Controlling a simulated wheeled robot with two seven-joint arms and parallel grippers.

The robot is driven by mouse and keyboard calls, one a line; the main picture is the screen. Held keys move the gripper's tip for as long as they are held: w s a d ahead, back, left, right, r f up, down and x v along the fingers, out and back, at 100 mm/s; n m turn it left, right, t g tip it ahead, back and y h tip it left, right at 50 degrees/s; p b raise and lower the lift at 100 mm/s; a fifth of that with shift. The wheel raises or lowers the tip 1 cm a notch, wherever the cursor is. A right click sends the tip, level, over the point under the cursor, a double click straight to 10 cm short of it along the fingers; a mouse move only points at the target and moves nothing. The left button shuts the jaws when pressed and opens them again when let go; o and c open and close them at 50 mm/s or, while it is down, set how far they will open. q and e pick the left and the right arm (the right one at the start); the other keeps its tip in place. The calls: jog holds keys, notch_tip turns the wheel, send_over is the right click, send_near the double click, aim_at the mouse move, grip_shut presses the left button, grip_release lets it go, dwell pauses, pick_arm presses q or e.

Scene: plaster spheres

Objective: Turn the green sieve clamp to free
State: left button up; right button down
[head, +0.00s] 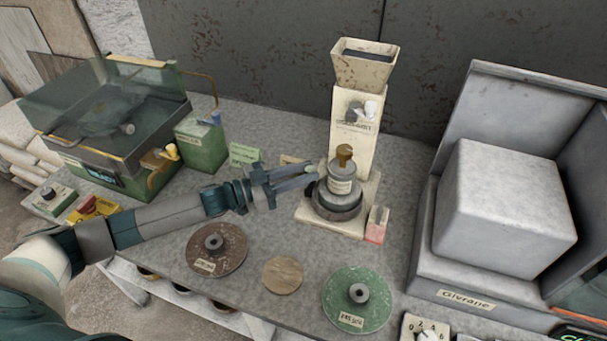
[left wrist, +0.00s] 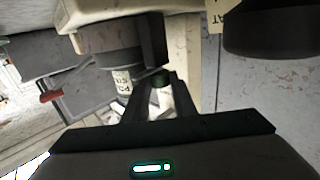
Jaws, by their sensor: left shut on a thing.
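The sieve machine (head: 346,137) stands at the centre of the bench, cream-coloured with a hopper on top. A round dark stack (head: 337,203) with a labelled cylinder and a brown knob sits on its base. The green clamp (left wrist: 161,80) shows as a small green piece between my fingertips in the left wrist view; in the head view a green bit (head: 311,168) shows at the fingertips. My left gripper (head: 300,179) reaches in from the left, shut on the green clamp beside the stack. Its fingers partly hide the clamp, so its turned position cannot be told. My right gripper is not in view.
A brown disc (head: 217,248), a plain wooden disc (head: 283,275) and a green disc (head: 357,299) lie in front. A green box machine (head: 115,130) with a clear lid stands left; a grey block (head: 505,210) in a housing stands right. A pink-and-white block (head: 376,226) stands near the stack.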

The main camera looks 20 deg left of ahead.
pick_arm(q)
jog(key=o, duration=1)
jog(key=shift+o, duration=0.2)
jog(key=shift+a, duration=0.1)
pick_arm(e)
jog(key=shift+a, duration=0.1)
pick_arm(q)
jog(key=b+v, duration=0.5)
jog(key=v, duration=1.2)
jog(key=shift+s, duration=0.2)
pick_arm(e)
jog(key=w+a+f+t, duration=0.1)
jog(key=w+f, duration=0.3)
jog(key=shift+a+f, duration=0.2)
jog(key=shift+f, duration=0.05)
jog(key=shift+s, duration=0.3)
pick_arm(q)
jog(key=shift+r, duration=0.1)
